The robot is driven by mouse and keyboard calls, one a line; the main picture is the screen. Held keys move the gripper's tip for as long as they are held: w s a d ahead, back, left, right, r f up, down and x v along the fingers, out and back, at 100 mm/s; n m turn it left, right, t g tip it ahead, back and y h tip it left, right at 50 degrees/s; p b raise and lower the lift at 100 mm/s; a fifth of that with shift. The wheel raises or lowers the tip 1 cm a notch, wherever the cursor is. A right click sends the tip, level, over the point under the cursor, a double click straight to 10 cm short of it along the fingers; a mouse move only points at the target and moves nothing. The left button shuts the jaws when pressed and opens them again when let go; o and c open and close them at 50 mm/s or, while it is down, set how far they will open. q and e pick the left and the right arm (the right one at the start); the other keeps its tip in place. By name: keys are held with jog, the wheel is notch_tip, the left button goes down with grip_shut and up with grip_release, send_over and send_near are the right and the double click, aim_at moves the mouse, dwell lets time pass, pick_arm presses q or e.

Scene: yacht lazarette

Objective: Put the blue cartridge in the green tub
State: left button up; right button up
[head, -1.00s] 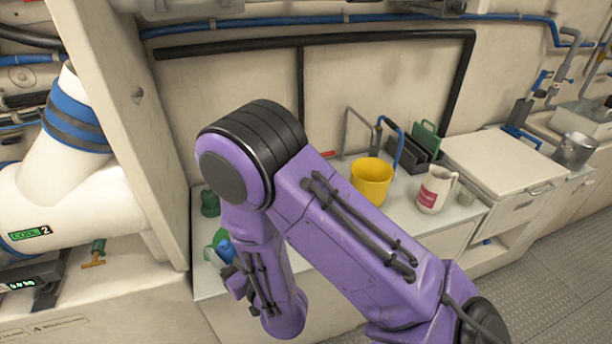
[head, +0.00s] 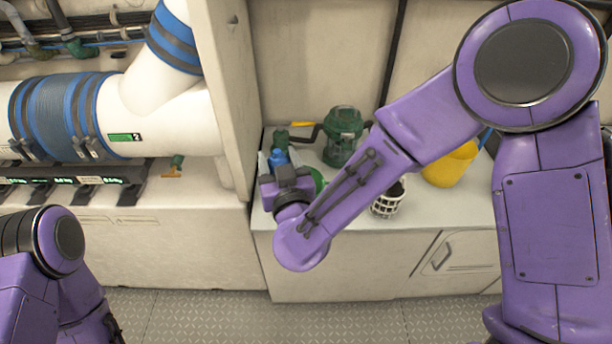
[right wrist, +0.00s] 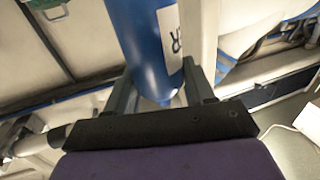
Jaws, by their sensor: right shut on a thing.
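The blue cartridge (right wrist: 145,45) is a blue cylinder with a white label, between the fingers of my right gripper (right wrist: 160,88) in the right wrist view. In the head view my right gripper (head: 281,174) is shut on it over the left end of the counter, and the cartridge's blue end (head: 279,157) shows just above the fingers. A bright green thing (head: 319,181) shows just right of the gripper, mostly hidden by my right forearm; I cannot tell if it is the green tub. My left arm shows at the lower left, its gripper out of view.
On the counter (head: 345,236) stand a dark green pump-like device (head: 343,135), a white lattice cup (head: 388,200) and a yellow bucket (head: 450,168), partly behind my right arm. An upright cabinet wall (head: 232,90) borders the counter's left end. The counter's front strip is clear.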

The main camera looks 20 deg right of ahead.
jog(key=w+d+f+p, duration=0.1)
jog(key=w+d+f, duration=0.4)
jog(key=d+f, duration=0.3)
notch_tip(320, 180, down, 3)
jog(key=shift+f, duration=0.1)
jog(key=o, duration=1.1)
